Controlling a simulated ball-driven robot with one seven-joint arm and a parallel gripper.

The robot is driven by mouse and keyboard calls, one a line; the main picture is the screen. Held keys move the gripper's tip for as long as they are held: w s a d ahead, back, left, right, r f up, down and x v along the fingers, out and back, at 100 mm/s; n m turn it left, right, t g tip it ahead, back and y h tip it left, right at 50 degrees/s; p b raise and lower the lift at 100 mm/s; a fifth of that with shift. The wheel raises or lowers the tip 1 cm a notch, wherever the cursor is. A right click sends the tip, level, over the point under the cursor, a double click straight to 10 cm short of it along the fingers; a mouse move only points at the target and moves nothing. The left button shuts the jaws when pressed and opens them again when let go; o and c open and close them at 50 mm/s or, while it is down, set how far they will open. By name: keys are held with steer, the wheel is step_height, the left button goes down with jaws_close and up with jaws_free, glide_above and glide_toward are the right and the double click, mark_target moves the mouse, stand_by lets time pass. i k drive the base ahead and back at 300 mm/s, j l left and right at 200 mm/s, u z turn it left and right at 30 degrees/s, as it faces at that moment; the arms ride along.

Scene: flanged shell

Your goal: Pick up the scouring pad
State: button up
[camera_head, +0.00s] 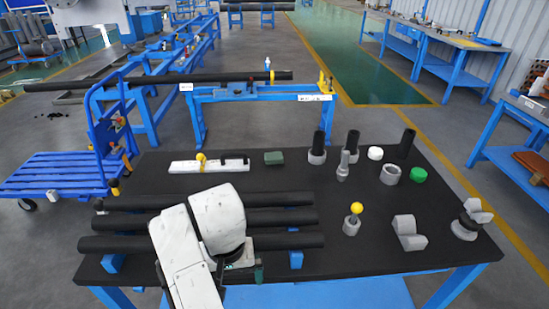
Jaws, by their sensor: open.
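The scouring pad (274,158) looks like a small dark green block. It lies flat on the black tabletop, in the back half, right of a long white part. Nothing touches it. My gripper (240,268) is low at the front of the table, over the near black bars and well in front of the pad. It is open, with no object visible in it. My white arm hides part of the gripper and part of the bars.
Long black bars (280,198) lie across the front left of the black table (320,255). The white part (210,166) with a yellow knob is left of the pad. Several grey and black fittings, a yellow-ball piece (353,220) and a green cap (418,175) stand to the right.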

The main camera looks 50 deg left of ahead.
mark_target(272, 158)
steer(key=i+j, duration=1)
steer(key=j, duration=0.25)
steer(key=i+j, duration=0.5)
steer(key=j, duration=0.1)
